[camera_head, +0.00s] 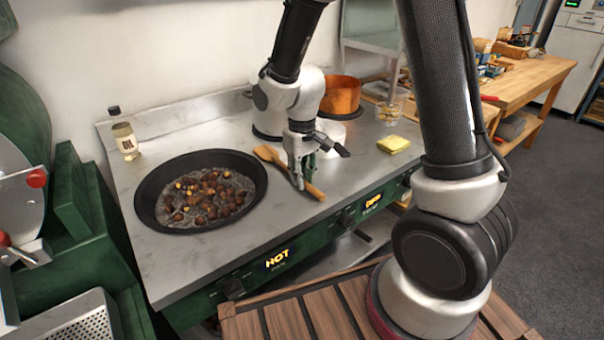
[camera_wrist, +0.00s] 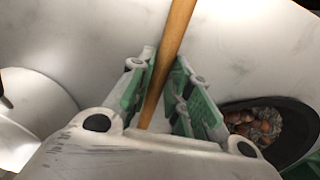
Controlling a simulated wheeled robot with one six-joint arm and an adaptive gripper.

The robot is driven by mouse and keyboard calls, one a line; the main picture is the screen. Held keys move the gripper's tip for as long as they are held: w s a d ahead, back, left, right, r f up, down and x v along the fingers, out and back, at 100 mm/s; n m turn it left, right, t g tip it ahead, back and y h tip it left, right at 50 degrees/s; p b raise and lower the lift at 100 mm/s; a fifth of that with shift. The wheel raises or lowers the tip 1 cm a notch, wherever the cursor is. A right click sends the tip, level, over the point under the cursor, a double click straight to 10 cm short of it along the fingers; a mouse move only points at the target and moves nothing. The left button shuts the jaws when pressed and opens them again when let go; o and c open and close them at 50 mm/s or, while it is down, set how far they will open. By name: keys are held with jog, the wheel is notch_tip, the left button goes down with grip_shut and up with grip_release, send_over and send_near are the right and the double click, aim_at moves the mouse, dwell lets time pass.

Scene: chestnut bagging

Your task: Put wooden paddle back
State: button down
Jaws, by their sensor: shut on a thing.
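The wooden paddle (camera_head: 315,191) is light brown, with its broad end left of my gripper and its handle pointing down-right toward the counter's front edge. My gripper (camera_head: 300,176) is over the steel counter to the right of the pan, its fingers around the paddle's shaft. In the wrist view the shaft (camera_wrist: 172,50) runs between the green finger pads of my gripper (camera_wrist: 160,98). The paddle is low at the counter top; I cannot tell whether it touches the surface. Part of the shaft is hidden by the fingers.
A black pan (camera_head: 146,209) of chestnuts (camera_head: 205,197) sits on the left of the steel counter (camera_head: 180,268). An oil bottle (camera_head: 125,142) stands behind it. A copper pot (camera_head: 341,95), a glass cup (camera_head: 389,112) and a yellow sponge (camera_head: 393,144) are right of my gripper.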

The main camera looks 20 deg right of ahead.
jog(key=c, duration=1.3)
grip_release()
jog(key=shift+o, duration=0.2)
